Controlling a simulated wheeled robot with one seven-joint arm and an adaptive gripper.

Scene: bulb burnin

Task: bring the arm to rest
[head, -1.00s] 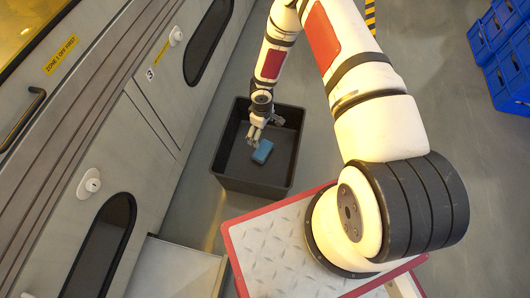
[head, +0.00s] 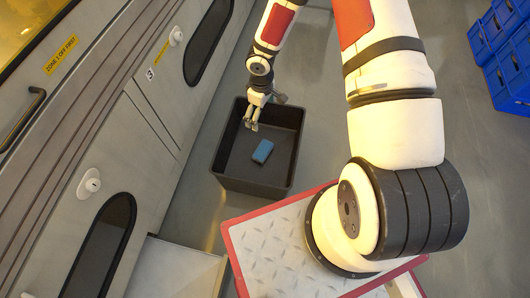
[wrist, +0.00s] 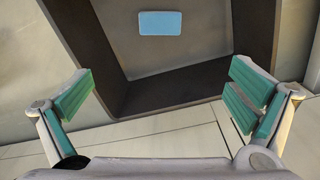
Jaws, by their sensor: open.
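My gripper (head: 251,127) hangs over the far-left part of a dark open bin in the head view, with its fingers apart and nothing between them. In the wrist view, my gripper (wrist: 160,105) shows its two green-padded fingers spread wide. A blue block (head: 262,151) lies on the floor of the bin, apart from my fingers. It also shows in the wrist view (wrist: 160,23), beyond the fingertips.
The dark bin (head: 245,187) stands on the grey floor beside a grey cabinet wall (head: 150,100) with dark windows and knobs. Blue crates (head: 505,60) are stacked at the far right. The floor (head: 465,150) between is clear.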

